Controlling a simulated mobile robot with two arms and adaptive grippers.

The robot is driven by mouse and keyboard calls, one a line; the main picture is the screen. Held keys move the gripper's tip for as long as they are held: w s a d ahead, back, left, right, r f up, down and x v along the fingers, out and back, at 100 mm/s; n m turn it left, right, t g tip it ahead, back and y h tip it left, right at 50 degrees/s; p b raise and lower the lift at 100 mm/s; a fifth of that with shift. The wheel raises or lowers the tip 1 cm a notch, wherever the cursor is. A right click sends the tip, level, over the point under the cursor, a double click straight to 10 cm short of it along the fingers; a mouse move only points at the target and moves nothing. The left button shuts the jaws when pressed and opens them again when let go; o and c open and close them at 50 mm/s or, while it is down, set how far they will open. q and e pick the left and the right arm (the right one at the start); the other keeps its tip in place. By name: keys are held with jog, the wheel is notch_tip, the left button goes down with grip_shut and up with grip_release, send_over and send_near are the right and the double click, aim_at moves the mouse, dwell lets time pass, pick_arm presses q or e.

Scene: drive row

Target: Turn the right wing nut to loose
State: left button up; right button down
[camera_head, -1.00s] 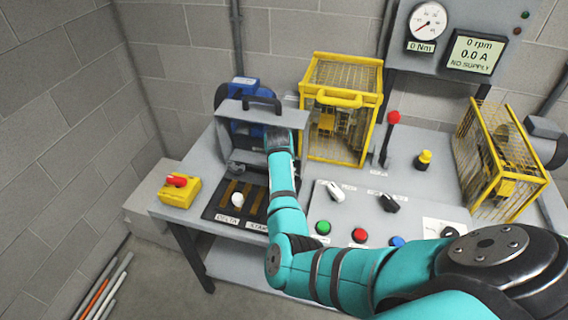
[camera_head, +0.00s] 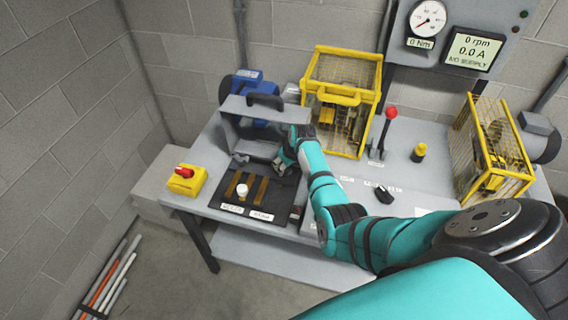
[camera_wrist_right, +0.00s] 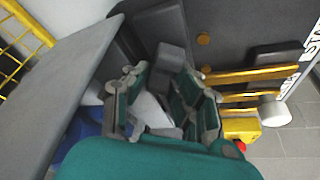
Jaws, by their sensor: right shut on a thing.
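My right gripper (camera_head: 287,156) is at the front right of the grey terminal box, beside its open front. In the right wrist view its two green-padded fingers (camera_wrist_right: 163,103) are closed in on a grey piece, which I take to be the right wing nut (camera_wrist_right: 174,62). The fingers and wrist hide most of it, so its angle is unclear. The other wing nut, the left one (camera_head: 240,158), is grey and stands free at the box's left front. My left gripper is in neither current view.
The box's cover (camera_head: 240,108) with a black handle stands raised. In front lies a black plate with brass bars (camera_head: 258,190) and a white knob (camera_head: 242,190). A yellow switch box (camera_head: 187,180) is left; a yellow cage (camera_head: 341,100) stands close right. The display reads 0 rpm, no supply.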

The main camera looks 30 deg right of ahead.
jog(key=shift+n, duration=0.5)
jog(key=shift+r, duration=0.1)
jog(key=c, duration=1.1)
grip_release()
jog(key=shift+w, duration=0.1)
